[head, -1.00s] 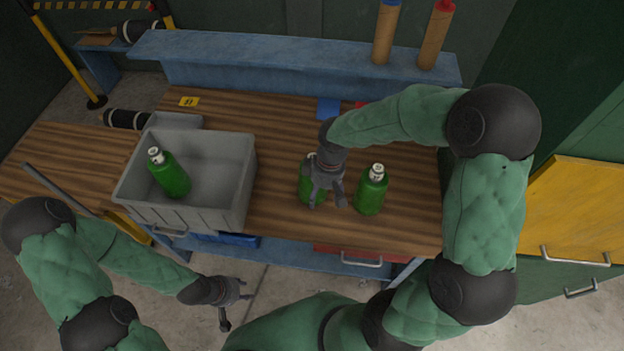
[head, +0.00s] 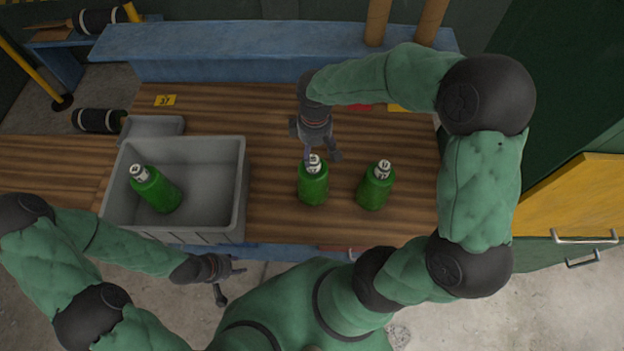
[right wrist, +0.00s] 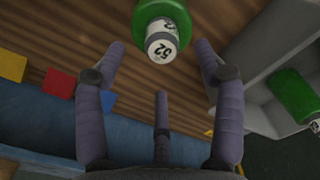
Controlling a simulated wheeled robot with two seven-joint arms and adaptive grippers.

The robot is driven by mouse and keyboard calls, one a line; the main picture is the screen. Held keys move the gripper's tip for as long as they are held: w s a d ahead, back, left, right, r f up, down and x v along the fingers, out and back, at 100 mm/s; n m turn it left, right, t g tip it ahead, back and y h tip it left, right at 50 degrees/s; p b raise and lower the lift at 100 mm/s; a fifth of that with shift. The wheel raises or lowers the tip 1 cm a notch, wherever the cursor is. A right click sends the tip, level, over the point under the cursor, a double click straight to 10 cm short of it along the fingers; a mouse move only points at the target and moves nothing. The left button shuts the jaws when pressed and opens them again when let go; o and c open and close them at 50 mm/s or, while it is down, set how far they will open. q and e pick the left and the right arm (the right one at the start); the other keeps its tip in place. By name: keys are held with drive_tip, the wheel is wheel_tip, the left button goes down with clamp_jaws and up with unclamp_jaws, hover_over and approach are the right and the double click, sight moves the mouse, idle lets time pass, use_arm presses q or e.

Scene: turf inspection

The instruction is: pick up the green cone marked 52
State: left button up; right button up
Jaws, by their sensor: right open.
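What the task calls a cone looks like a green bottle with a white cap marked 52. It stands upright on the wooden bench, the middle green bottle (head: 313,186) in the head view. Its cap (right wrist: 161,48) reads 52 in the right wrist view. My right gripper (head: 322,153) is open and empty just behind the bottle's cap. In the wrist view the bottle shows beyond the spread fingers, not gripped. My left gripper (head: 230,285) hangs open and empty in front of the bench, below the grey crate.
Another green bottle (head: 375,186) stands close on the right. The grey crate (head: 240,185) at left holds a tilted green bottle (head: 158,190). A blue shelf (head: 270,67) runs along the back. Bare bench lies between crate and middle bottle.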

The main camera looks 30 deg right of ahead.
sight(313, 159)
drive_tip(key=shift+w+a+f+b, duration=0.1)
drive_tip(key=shift+f+b, duration=0.1)
drive_tip(key=shift+f, duration=1.45)
drive_tip(key=shift+a+f+b, duration=0.1)
drive_tip(key=shift+f+b, duration=0.05)
drive_tip(key=shift+f, duration=1.5)
drive_tip(key=shift+c, duration=0.2)
clamp_jaws()
